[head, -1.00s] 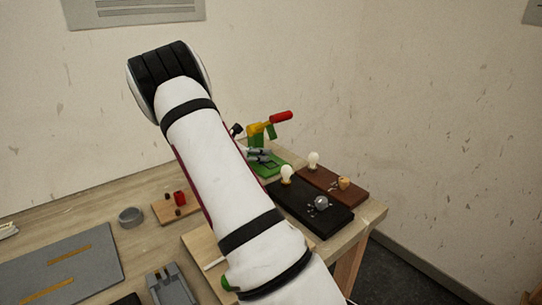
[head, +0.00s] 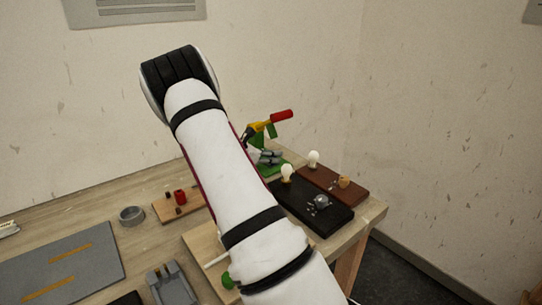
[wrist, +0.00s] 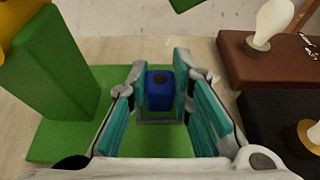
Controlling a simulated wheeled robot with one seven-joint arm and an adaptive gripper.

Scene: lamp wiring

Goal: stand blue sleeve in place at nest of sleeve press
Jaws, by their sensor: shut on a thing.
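The blue sleeve (wrist: 159,92) shows in the wrist view as a small upright block with a dark hole in its top. My gripper (wrist: 160,88), with teal pads, is shut on it from both sides. The sleeve is over the green base (wrist: 60,140) of the sleeve press; a thin grey edge shows just below it, perhaps the nest. I cannot tell whether the sleeve touches the base. In the head view, the press has a yellow head and a red handle (head: 282,116). My gripper (head: 270,157) is low at its base, partly behind my arm.
A green press column (wrist: 45,75) stands close at the left in the wrist view. Brown (head: 335,186) and black (head: 312,212) boards with bulbs lie close at the right.

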